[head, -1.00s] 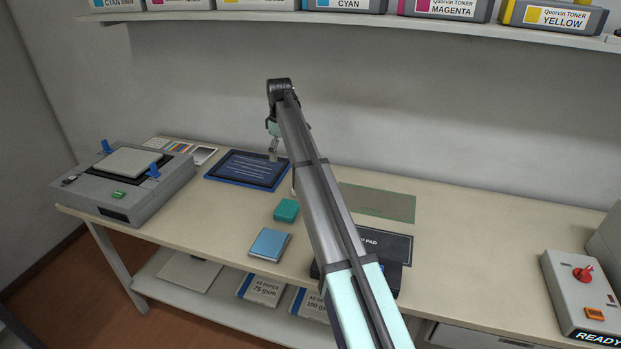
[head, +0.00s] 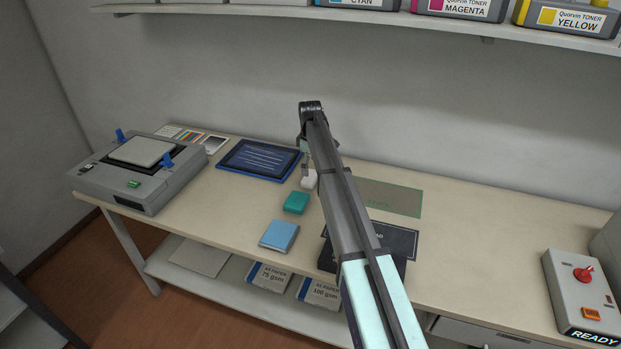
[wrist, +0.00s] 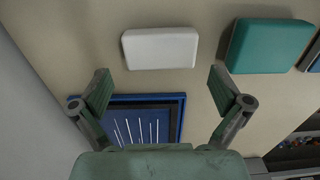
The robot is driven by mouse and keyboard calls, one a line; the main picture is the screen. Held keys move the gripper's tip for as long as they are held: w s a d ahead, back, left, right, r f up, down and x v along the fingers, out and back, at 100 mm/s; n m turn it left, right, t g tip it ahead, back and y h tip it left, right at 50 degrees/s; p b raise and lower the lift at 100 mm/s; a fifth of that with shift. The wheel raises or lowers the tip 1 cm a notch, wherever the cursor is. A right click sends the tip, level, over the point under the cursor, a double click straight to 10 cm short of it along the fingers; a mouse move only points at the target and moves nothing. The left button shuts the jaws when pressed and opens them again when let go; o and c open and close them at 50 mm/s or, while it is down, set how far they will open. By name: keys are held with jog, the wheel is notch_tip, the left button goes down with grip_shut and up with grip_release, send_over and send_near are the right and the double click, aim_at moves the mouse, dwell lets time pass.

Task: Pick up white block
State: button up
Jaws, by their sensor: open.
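The white block (wrist: 160,48) lies flat on the table in the wrist view, just beyond and between my open fingertips. My gripper (wrist: 162,90) is open and empty, with the two fingers wide apart and not touching the block. In the head view the white block (head: 309,179) shows beside my arm, between the blue-framed tray and the teal block, partly hidden by my arm. My gripper (head: 307,168) is above or close to it there; its fingers are mostly hidden.
The teal block (head: 296,203) sits close to the white block. A light blue block (head: 279,236) lies nearer the front edge. The blue-framed tray (head: 228,165) is behind left, and a grey machine (head: 138,170) stands at the left.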

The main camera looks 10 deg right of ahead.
aim_at(311, 176)
jog(key=shift+s+d+f+p, duration=0.1)
jog(key=shift+f+p, duration=1.1)
jog(key=shift+f, duration=1.55)
jog(key=c, duration=0.9)
